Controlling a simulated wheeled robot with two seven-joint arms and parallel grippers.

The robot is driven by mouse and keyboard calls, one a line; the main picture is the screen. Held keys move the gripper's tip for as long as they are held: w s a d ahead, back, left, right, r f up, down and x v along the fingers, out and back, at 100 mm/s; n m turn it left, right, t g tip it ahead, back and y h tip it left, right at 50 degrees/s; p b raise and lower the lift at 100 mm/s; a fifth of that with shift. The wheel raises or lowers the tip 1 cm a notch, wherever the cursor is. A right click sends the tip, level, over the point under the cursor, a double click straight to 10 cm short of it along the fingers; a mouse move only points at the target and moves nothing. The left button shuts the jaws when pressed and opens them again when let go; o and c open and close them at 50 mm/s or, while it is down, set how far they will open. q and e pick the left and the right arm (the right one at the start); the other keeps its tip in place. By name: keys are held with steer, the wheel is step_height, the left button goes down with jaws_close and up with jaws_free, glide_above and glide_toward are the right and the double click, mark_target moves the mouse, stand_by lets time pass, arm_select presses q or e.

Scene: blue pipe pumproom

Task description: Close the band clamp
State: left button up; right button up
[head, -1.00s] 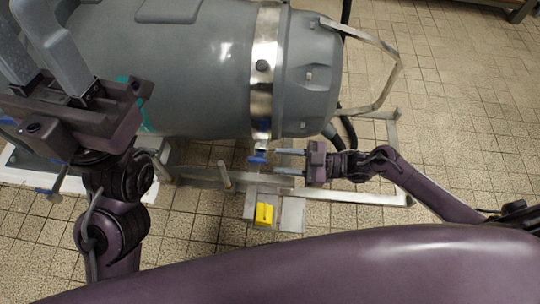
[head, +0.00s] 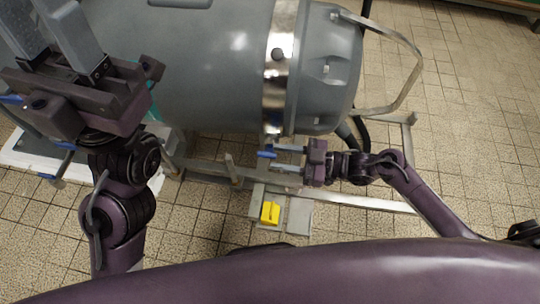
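The band clamp (head: 276,75) is a shiny metal band around the right part of a large grey tank (head: 215,75). A blue handle (head: 266,154) shows at its lower end, below the tank. My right gripper (head: 274,158) comes in from the right with its two grey fingers apart. Its tips are beside the blue handle; I cannot tell whether they touch it. My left gripper (head: 42,22) is at the upper left, in front of the tank, with its fingers apart and nothing seen between them. Its fingertips are near or past the picture's top edge.
A metal frame (head: 365,203) runs under the tank. A yellow block (head: 270,212) sits on a grey plate below the blue handle. A bent metal bar (head: 415,65) sticks out at the tank's right end. The tiled floor (head: 470,130) at right is clear.

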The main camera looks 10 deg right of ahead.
mark_target(269, 153)
steer(key=shift+b+x, duration=0.4)
steer(key=shift+x, duration=1.5)
